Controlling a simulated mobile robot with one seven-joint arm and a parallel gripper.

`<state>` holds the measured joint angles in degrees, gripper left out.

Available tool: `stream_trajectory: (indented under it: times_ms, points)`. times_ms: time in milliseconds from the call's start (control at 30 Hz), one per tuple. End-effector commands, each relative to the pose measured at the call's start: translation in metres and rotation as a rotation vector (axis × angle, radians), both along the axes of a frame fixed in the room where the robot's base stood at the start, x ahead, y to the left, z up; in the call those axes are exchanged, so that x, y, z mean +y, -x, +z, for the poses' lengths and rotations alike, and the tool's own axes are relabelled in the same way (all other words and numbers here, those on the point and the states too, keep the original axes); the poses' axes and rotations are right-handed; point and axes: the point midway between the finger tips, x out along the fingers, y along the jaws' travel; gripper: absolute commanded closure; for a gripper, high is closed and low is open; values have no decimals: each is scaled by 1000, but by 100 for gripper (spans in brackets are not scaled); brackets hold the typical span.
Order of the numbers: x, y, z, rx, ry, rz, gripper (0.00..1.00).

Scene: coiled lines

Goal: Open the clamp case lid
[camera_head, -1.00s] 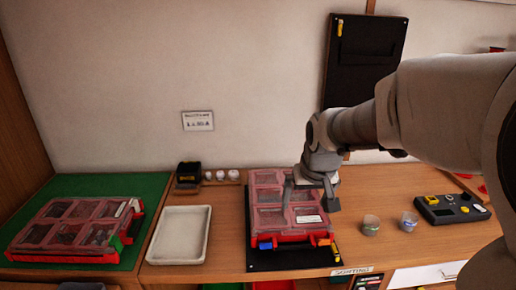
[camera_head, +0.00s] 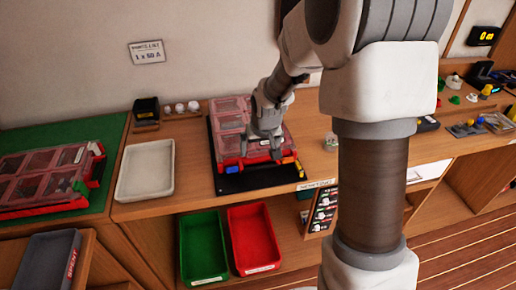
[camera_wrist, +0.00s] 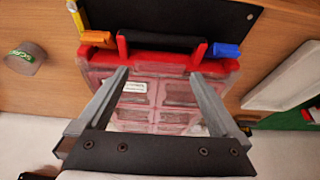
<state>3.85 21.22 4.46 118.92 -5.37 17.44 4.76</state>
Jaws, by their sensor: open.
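The case with the red body and clear pinkish lid (camera_head: 229,115) lies on a black mat in the middle of the bench. Its lid looks shut over several compartments. A blue latch (camera_head: 232,168) and an orange latch (camera_head: 288,160) are on its front edge. In the wrist view, the blue latch (camera_wrist: 226,50) and orange latch (camera_wrist: 96,38) flank a dark handle (camera_wrist: 160,40) on the red front. My gripper (camera_wrist: 157,76) is open and empty above the case's front part, its fingers apart and between the latches. Contact with the lid cannot be told.
A second case (camera_head: 45,175) lies on a green mat at left. A white tray (camera_head: 146,170) sits between the cases. A small cup (camera_head: 331,142) stands right of the mat. Green (camera_head: 203,247) and red (camera_head: 254,238) bins are below the bench.

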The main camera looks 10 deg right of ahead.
Motion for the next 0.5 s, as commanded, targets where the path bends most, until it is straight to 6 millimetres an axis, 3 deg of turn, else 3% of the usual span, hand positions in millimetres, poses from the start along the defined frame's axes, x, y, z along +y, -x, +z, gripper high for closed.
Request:
stream_trajectory:
  times_ms: [200,500]
  points:
    - [0,-5,-13,1,0,0,0]
    - [0,-5,-14,1,0,0,2]
